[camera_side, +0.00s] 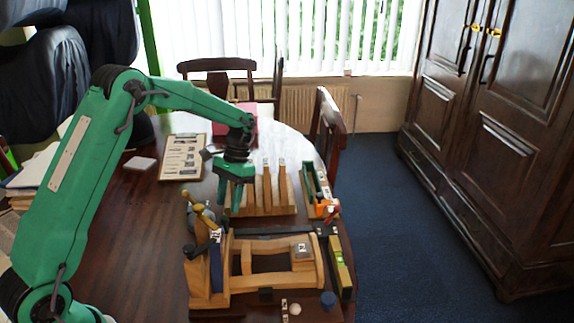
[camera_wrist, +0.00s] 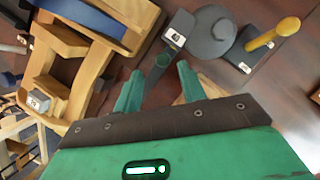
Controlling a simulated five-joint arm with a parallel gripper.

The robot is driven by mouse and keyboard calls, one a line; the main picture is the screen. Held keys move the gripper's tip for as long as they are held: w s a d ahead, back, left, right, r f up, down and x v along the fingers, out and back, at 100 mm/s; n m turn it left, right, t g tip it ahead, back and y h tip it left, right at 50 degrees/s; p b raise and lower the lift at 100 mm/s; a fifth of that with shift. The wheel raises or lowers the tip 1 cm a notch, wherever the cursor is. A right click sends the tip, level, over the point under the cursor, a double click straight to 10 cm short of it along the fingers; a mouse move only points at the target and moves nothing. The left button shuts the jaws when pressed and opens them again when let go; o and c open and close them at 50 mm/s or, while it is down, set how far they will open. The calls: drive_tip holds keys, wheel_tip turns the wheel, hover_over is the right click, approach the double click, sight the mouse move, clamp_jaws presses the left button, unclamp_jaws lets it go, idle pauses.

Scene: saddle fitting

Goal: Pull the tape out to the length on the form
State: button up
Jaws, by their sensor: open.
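My gripper (camera_side: 231,203) hangs pointing down over the table, left of the wooden slotted rack. In the wrist view its two green fingers (camera_wrist: 160,72) are apart. A dark strip (camera_wrist: 160,62) with a white-labelled block (camera_wrist: 178,31) shows just beyond and between the fingertips; I cannot tell whether they touch it. A grey round body (camera_wrist: 210,34), possibly the tape, is beside that block. What looks like the form (camera_side: 182,158) lies on a clipboard on the table, behind and left of my gripper; its writing is too small to read.
A wooden saddle frame (camera_side: 275,284) stands at the front, with a spirit level (camera_side: 341,268) on its right. A wooden rack (camera_side: 265,209) and a tool tray (camera_side: 318,192) stand behind it. A yellow-handled tool (camera_wrist: 275,38) is near the grey body.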

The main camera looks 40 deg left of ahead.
sight(225, 217)
drive_tip(key=shift+x, duration=2.15)
drive_tip(key=shift+a, duration=0.15)
drive_tip(key=shift+c, duration=0.3)
clamp_jaws()
